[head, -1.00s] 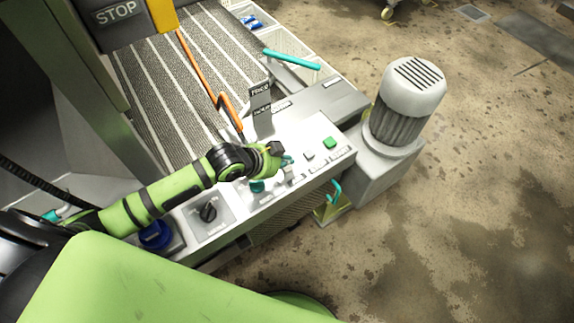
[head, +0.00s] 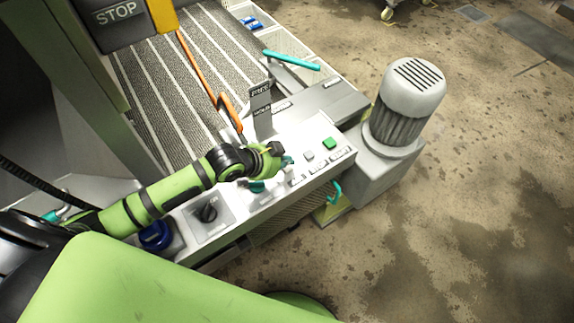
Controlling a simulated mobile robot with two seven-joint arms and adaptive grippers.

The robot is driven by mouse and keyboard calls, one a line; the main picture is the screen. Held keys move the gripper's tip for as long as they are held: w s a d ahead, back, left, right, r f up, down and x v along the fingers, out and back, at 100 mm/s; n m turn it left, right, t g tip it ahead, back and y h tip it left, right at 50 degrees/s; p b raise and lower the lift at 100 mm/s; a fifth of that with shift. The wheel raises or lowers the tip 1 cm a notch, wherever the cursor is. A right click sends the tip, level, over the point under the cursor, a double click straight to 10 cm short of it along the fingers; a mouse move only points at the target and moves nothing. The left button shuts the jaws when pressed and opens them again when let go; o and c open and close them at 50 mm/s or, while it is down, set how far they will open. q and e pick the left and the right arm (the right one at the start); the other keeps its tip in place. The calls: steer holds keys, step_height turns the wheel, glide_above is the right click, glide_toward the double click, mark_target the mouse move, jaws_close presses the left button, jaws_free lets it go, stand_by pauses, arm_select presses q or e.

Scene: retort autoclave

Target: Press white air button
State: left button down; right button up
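A control panel (head: 312,178) with small labelled buttons lies at the middle of the head view. A small pale, whitish button (head: 309,156) sits on it, left of a green button (head: 329,143). Their labels are too small to read. My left gripper (head: 284,166) is over the panel, just left of the pale button and apart from it in the picture. Small teal parts show beside the gripper. Its fingers point down and are mostly hidden by the wrist, so I cannot tell whether it is open or shut. My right gripper is not in view.
An upright metal sign plate (head: 261,108) stands behind the gripper. A black rotary knob (head: 208,212) and a blue round part (head: 155,235) are nearer the left. A grey motor (head: 405,110) stands right of the panel. Open floor lies further right.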

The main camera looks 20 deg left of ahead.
mark_target(285, 169)
arm_select(q)
steer(key=shift+f, duration=0.1)
steer(key=shift+f, duration=0.3)
steer(key=shift+f+b, duration=0.35)
steer(key=shift+f, duration=0.2)
stand_by(0.6)
steer(key=shift+r+p, duration=0.95)
steer(key=shift+p, duration=0.1)
step_height(285, 169, up, 5)
steer(key=p, duration=0.5)
